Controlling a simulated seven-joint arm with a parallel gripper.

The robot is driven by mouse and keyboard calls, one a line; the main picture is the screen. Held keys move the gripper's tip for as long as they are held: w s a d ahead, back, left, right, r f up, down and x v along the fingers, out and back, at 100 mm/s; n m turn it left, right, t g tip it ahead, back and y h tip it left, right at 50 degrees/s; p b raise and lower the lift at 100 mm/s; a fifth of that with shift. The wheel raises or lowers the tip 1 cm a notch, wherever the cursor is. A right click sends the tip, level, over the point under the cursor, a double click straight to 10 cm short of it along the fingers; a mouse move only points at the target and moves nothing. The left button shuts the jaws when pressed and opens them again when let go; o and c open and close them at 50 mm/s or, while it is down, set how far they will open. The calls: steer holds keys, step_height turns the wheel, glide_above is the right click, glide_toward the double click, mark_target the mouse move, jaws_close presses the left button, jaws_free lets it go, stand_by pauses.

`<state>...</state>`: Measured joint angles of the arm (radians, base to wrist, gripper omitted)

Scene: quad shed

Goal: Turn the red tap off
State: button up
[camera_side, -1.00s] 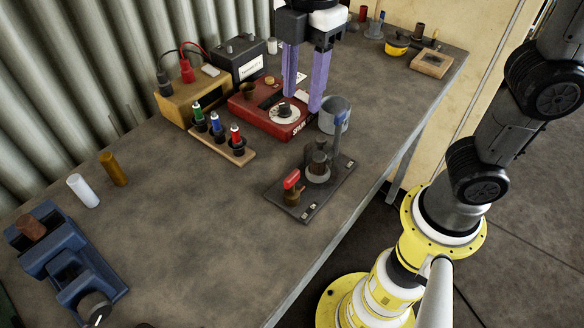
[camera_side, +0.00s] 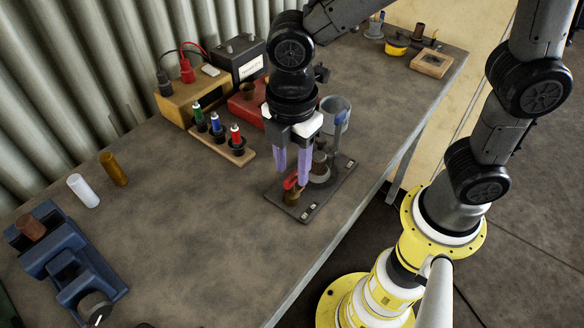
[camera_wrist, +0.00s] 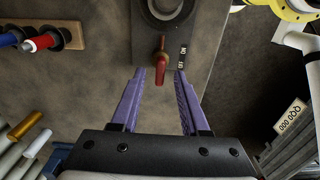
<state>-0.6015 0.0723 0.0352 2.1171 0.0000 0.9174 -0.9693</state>
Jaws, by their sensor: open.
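The red tap (camera_side: 290,182) stands near the front end of a dark plate (camera_side: 308,210) on the bench. My gripper (camera_side: 292,176) points down over it, open, with its purple fingers on either side of the red handle. In the wrist view the red handle (camera_wrist: 162,62) lies between and slightly ahead of the open fingertips (camera_wrist: 160,76). OFF and ON labels (camera_wrist: 183,57) show on the plate just right of the handle. I cannot tell whether a finger touches the handle. The brass tap body (camera_side: 291,197) is partly hidden in the side view.
A grey cup (camera_side: 336,108), a wooden holder with coloured plugs (camera_side: 238,157) and a red box (camera_side: 243,108) are nearby.

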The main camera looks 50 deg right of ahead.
steer(key=shift+f, duration=0.75)
jaws_close()
